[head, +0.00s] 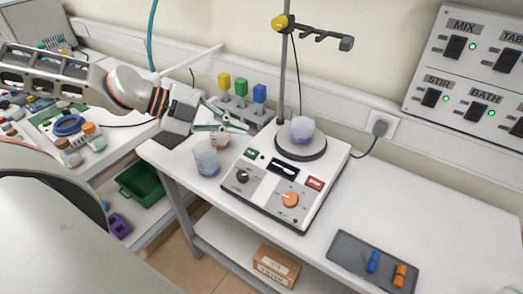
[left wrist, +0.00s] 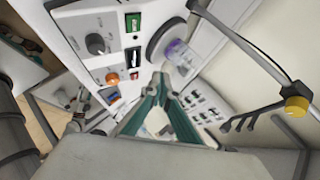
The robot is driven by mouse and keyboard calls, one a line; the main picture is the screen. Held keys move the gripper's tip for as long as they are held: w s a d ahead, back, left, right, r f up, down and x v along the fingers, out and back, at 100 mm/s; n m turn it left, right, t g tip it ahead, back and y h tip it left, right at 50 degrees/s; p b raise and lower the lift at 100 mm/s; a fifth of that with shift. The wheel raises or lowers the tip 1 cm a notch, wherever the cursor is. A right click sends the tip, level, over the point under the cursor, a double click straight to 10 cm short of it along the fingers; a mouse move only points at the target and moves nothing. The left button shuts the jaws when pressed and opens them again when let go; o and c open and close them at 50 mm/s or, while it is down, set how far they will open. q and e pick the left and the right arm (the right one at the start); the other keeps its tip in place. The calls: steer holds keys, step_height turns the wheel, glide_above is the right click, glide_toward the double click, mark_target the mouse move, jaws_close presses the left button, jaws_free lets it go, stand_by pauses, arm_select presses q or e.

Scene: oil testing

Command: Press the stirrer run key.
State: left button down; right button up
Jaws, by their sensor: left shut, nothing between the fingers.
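The stirrer (head: 270,205) is a white box on the bench with a round plate at its back. A green key (head: 252,154) is at the left of its panel, a dark display (head: 283,169) in the middle and a red key (head: 314,183) at the right. Any lettering on the keys is too small to read. My left gripper (head: 240,126) is shut and empty, above and behind the green key, apart from the panel. In the left wrist view, its fingers (left wrist: 163,82) point towards the stirrer, with the green key (left wrist: 133,22) clear to their upper left.
A covered beaker (head: 302,130) stands on the stirrer plate, beside an upright rod with a clamp (head: 325,36). Another beaker (head: 207,160) stands left of the stirrer. Yellow, green and blue blocks (head: 241,87) are behind. A dark tray (head: 350,257) lies right, on mostly clear bench.

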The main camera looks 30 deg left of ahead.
mark_target(251, 153)
arm_select(q)
steer(key=shift+a, duration=0.1)
arm_select(e)
steer(key=shift+s+a+f, duration=0.1)
steer(key=shift+s+a, duration=0.2)
steer(key=shift+a, duration=0.25)
arm_select(q)
steer(key=f+b, duration=0.2)
steer(key=w+f+b, duration=0.1)
steer(key=f, duration=0.1)
steer(key=shift+w+f+b, duration=0.1)
steer(key=shift+b, duration=0.25)
steer(key=shift+w+f+b, duration=0.15)
steer(key=shift+f+b, duration=0.2)
steer(key=shift+b, duration=0.15)
steer(key=f+b, duration=0.1)
steer(key=b, duration=0.1)
steer(key=w+f+b, duration=0.1)
steer(key=f+b, duration=0.1)
steer(key=shift+w+f, duration=0.2)
arm_select(e)
step_height(251, 153, down, 7)
steer(key=a, duration=0.1)
steer(key=shift+w+a+y, duration=0.15)
steer(key=shift+a+y, duration=0.1)
steer(key=shift+y, duration=0.05)
steer(key=shift+w, duration=0.1)
steer(key=shift+w+r, duration=0.1)
steer(key=shift+r, duration=0.2)
steer(key=shift+f, duration=0.3)
